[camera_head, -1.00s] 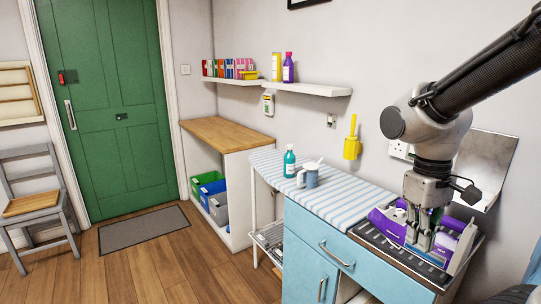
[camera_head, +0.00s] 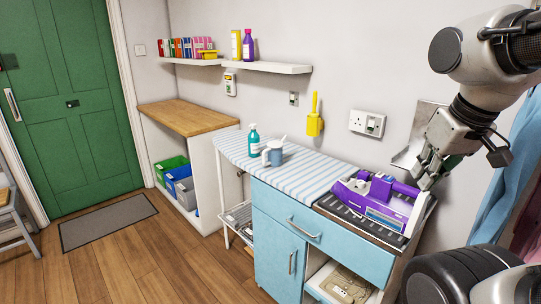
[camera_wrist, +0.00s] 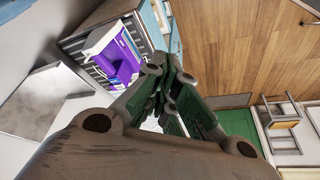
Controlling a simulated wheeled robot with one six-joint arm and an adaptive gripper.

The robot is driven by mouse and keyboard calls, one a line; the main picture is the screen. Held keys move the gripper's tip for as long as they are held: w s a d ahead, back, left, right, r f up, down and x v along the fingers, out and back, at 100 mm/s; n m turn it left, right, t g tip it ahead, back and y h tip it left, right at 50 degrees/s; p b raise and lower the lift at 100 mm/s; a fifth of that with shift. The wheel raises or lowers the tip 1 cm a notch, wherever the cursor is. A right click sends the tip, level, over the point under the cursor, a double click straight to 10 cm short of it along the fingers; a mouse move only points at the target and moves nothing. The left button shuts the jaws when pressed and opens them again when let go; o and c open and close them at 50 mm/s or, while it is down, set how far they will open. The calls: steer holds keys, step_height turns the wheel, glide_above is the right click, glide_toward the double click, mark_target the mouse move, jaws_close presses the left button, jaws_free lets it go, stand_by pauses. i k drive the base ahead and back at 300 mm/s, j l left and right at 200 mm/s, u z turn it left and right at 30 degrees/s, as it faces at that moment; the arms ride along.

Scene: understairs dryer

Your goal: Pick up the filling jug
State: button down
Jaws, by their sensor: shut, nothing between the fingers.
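A small grey-blue jug (camera_head: 274,154) stands upright on the blue-and-white striped top (camera_head: 290,172), with a pale handle-like part on its left and a light piece sticking up at its rim. It looks like the filling jug. My gripper (camera_head: 428,170) is at the right in the head view, shut and empty, well to the right of the jug. It is above and beside the purple and white appliance (camera_head: 378,200) on its dark ribbed tray (camera_head: 340,209). In the wrist view the closed fingers (camera_wrist: 172,80) show in the middle; the jug cannot be made out there.
A teal spray bottle (camera_head: 253,146) stands just left of the jug. A yellow holder (camera_head: 314,124) hangs on the wall behind. A metal plate (camera_head: 409,152) is near my gripper. A white shelf (camera_head: 270,67) runs above. The striped top is clear right of the jug.

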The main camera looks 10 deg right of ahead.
mark_target(275, 150)
steer(key=i+j, duration=0.45)
steer(key=i+j+z, duration=0.1)
steer(key=i+j, duration=0.8)
steer(key=j, duration=0.2)
steer(key=i+j+z, duration=0.1)
steer(key=i+j, duration=0.35)
steer(key=j, duration=0.1)
